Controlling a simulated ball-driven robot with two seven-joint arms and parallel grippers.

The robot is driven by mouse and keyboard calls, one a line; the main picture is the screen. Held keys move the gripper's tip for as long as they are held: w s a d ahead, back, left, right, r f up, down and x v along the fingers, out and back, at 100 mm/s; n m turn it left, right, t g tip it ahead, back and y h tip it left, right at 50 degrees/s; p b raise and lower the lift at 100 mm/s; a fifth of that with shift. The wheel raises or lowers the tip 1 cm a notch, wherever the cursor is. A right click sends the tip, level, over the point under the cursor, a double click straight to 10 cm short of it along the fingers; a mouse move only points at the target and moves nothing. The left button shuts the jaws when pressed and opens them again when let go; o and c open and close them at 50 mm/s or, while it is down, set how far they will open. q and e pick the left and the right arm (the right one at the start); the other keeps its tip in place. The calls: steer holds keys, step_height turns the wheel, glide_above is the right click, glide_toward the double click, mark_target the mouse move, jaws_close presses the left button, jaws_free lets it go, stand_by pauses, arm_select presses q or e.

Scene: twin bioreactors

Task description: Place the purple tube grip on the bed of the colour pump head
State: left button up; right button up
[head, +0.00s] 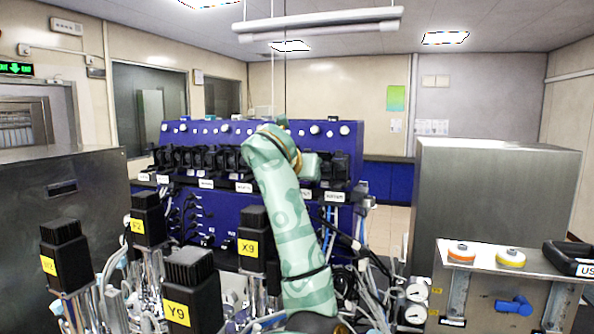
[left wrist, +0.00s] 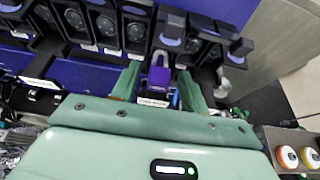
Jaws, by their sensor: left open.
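The purple tube grip (left wrist: 158,77) shows in the left wrist view at the row of black pump heads, just above a white label (left wrist: 153,103). My left gripper (left wrist: 159,70) is open, with one green finger on each side of the purple grip. A gap shows between the grip and the fingers. I cannot tell whether the grip rests on a pump bed or which pump head is the colour one. In the head view my left arm covers part of the pump row, and its fingertips and the purple grip are hidden. My right gripper is not in view.
The blue bioreactor cabinet (head: 222,217) carries the black pump heads (head: 200,158) on its front. Black motors with yellow labels, such as X9 (head: 252,235) and Y9 (head: 190,290), stand in front among tubes. A steel bench (head: 490,262) with two tape rolls is at right.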

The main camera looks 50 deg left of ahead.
arm_select(q)
steer(key=p+v, duration=0.3)
steer(key=v, duration=0.9)
steer(key=shift+p, duration=0.3)
